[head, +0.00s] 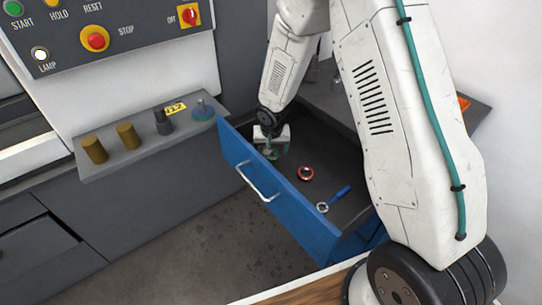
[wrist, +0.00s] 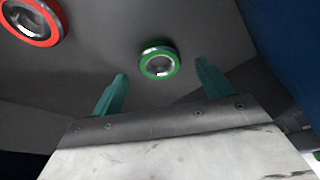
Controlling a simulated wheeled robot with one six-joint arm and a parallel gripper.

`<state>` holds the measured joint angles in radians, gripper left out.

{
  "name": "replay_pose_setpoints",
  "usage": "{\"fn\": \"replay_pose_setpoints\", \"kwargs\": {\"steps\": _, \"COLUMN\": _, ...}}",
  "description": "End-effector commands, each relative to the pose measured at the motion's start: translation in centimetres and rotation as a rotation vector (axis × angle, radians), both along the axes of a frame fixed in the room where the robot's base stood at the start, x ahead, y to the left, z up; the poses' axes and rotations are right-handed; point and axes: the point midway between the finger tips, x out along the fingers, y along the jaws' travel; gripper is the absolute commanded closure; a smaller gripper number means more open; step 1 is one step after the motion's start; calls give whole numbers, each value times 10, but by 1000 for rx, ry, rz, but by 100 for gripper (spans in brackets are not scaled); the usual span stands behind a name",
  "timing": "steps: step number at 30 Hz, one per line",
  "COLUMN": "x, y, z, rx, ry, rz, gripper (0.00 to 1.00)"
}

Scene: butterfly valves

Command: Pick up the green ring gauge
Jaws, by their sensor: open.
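The green ring gauge (wrist: 160,62) lies on the drawer floor in the wrist view, a green ring with a shiny metal bore. My gripper (wrist: 161,83) is open, its two teal fingers on either side of the line to the ring. The ring shows just beyond the fingertips, with nothing between the fingers. In the head view my gripper (head: 271,152) is down inside the open blue drawer (head: 290,200). A bit of green shows beside it there, and the gripper hides most of that ring.
A red ring gauge (head: 305,173) lies in the drawer and also shows in the wrist view (wrist: 33,18). A blue-handled tool (head: 334,199) lies near the drawer's front right. A ledge (head: 140,143) with brass cylinders is at left.

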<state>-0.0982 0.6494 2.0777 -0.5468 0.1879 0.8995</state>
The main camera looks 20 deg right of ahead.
Motion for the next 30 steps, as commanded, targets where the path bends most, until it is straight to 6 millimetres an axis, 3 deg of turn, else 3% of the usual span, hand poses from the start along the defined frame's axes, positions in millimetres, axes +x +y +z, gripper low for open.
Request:
{"fn": "replay_pose_setpoints", "kwargs": {"steps": 6, "x": 8, "y": -3, "z": -25, "rx": -1, "ry": 1, "rz": 0, "gripper": 21}}
{"fn": "replay_pose_setpoints", "kwargs": {"steps": 14, "x": 9, "y": -3, "z": -28, "rx": 0, "ry": 0, "rz": 0, "gripper": 21}}
{"fn": "replay_pose_setpoints", "kwargs": {"steps": 21, "x": 9, "y": -3, "z": -27, "rx": 0, "ry": 1, "rz": 0, "gripper": 79}}
{"fn": "replay_pose_setpoints", "kwargs": {"steps": 30, "x": 10, "y": -3, "z": -22, "rx": 0, "ry": -2, "rz": -1, "gripper": 79}}
